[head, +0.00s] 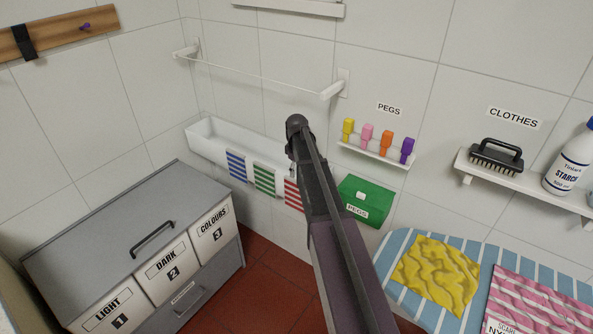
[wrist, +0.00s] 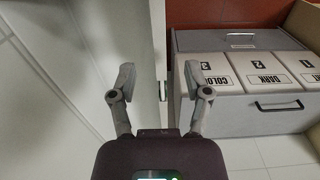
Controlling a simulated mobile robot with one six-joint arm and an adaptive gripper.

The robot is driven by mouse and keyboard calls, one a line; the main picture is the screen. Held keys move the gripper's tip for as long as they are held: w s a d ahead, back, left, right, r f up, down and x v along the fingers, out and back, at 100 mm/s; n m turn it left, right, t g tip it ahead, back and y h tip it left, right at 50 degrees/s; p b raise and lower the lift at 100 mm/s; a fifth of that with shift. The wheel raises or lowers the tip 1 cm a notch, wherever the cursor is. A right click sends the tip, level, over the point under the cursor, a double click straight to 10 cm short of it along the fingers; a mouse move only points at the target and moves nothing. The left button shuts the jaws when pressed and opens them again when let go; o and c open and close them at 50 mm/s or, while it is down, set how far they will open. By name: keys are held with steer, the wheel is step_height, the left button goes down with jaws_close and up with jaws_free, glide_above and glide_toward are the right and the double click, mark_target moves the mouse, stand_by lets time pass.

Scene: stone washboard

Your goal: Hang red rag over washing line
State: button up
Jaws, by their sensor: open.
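The red rag (head: 293,193) is a red-and-white striped cloth draped over the front edge of a white trough (head: 205,140) in the head view. My arm partly hides its right side. The washing line (head: 262,78) is a thin pale line stretched between two white wall brackets, above the trough. My gripper (wrist: 160,80) is open in the wrist view, its fingers wide apart with no cloth between them. In the head view my arm's dark end rises in front of the wall, below the line's right bracket; the fingers are not clear there. The rag is not recognisable in the wrist view.
Blue (head: 236,166) and green (head: 264,180) striped cloths hang beside the rag. A green peg box (head: 365,200) and peg shelf (head: 375,155) are to the right. A grey laundry hamper (head: 85,225) stands lower left. An ironing board (head: 408,300) holds a yellow cloth (head: 437,272).

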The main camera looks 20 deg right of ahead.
steer(key=shift+f+b, duration=3.75)
steer(key=shift+f, duration=0.25)
jaws_close()
steer(key=shift+r, duration=0.15)
steer(key=shift+r+p, duration=5.35)
steer(key=shift+p, duration=0.1)
